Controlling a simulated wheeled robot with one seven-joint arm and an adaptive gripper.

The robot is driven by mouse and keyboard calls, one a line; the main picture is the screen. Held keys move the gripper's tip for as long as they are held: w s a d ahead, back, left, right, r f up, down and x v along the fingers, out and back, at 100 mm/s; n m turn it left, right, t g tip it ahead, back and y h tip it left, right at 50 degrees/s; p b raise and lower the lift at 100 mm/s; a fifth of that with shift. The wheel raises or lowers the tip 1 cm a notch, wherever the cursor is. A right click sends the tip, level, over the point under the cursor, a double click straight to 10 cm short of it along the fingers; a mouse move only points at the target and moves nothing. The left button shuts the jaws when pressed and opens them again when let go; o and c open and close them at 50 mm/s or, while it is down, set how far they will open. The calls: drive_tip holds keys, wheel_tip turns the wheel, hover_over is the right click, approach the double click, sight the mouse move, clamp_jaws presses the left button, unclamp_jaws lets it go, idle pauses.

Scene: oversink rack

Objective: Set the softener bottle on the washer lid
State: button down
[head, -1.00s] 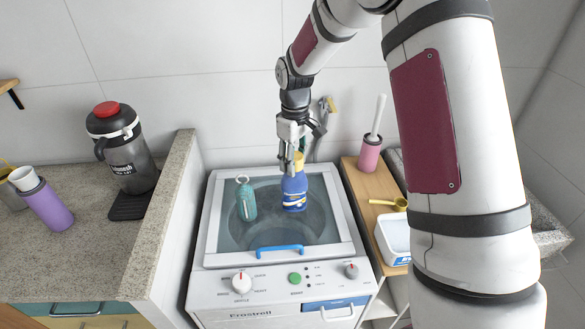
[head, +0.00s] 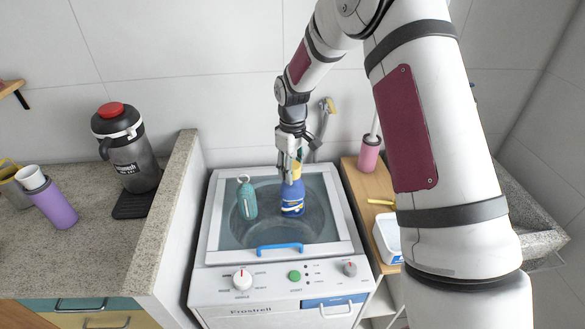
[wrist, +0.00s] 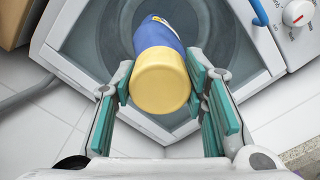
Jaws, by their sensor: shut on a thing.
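The softener bottle (head: 292,199), blue with a yellow cap, is upright over the glass of the washer lid (head: 268,232), right of its middle. Its base appears at or very near the glass; I cannot tell if it touches. My gripper (head: 291,172) is above it, shut on its cap end. In the wrist view the yellow cap (wrist: 160,88) sits between the teal finger pads (wrist: 162,92), with the blue body (wrist: 153,36) beyond it toward the lid.
A teal bottle (head: 247,200) stands on the lid just left of the softener bottle. A blue handle (head: 280,248) is at the lid's front. A stone-topped wall (head: 170,190) rises on the left; a wooden shelf (head: 372,183) with a pink holder (head: 369,155) is on the right.

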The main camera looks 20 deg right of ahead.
drive_tip(key=c, duration=1)
unclamp_jaws()
drive_tip(key=shift+f, duration=0.1)
drive_tip(key=shift+o, duration=0.2)
drive_tip(key=s+r+m+t+b, duration=0.1)
drive_tip(key=s+r, duration=0.2)
drive_tip(key=r, duration=0.7)
drive_tip(key=s+r+b, duration=0.1)
drive_tip(key=s+r, duration=0.2)
drive_tip(key=r, duration=0.6)
drive_tip(key=s+r+m+t, duration=0.2)
drive_tip(key=s+r+m, duration=0.1)
drive_tip(key=s, duration=0.9)
drive_tip(key=s+r+m+t, duration=0.2)
drive_tip(key=s+r, duration=0.1)
drive_tip(key=s, duration=1)
drive_tip(key=shift+r+m+t, duration=0.3)
drive_tip(key=shift+r+m, duration=0.05)
drive_tip(key=shift+m, duration=0.05)
drive_tip(key=shift+o, duration=0.2)
